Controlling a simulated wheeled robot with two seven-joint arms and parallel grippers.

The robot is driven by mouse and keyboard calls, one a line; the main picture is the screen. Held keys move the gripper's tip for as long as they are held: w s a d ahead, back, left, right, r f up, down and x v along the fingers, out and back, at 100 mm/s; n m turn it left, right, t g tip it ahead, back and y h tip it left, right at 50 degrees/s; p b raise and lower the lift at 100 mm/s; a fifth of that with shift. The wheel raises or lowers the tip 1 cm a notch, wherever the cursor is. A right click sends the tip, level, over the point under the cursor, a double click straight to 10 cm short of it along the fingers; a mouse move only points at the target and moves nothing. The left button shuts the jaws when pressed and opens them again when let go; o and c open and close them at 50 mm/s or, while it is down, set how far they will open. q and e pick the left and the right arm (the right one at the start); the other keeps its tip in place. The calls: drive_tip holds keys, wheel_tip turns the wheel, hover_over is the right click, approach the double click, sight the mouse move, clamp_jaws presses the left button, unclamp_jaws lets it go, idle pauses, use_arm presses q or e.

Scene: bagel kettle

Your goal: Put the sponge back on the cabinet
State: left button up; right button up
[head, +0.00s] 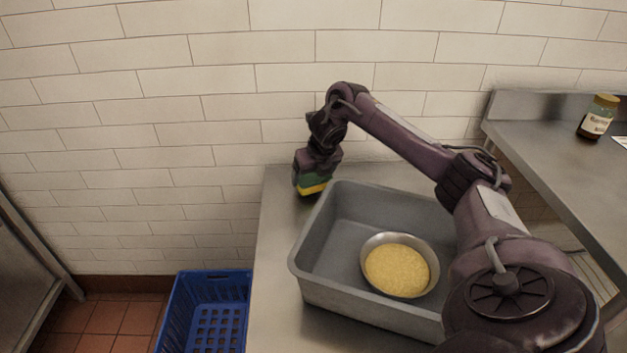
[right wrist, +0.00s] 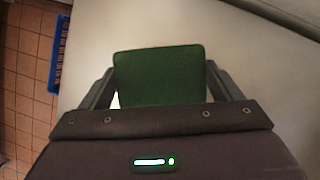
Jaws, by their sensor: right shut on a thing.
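The sponge (head: 312,187) is yellow with a green layer on top. My right gripper (head: 313,182) is shut on it, at the back left of the steel cabinet top (head: 275,250), left of the grey bin. In the right wrist view the sponge's green face (right wrist: 160,77) sits between the two fingers of my right gripper (right wrist: 160,85), with the pale cabinet surface below it. I cannot tell whether the sponge touches the surface. My left gripper is not in view.
A grey bin (head: 312,268) on the cabinet holds a metal bowl (head: 428,283) of yellow grains. A blue crate (head: 207,312) stands on the tiled floor at the left. A jar (head: 597,119) stands on a steel counter (head: 560,150) at the right. The wall is close behind.

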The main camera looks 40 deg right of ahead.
drive_tip(key=shift+f, duration=0.9)
drive_tip(key=shift+r, duration=0.1)
drive_tip(key=o, duration=0.7)
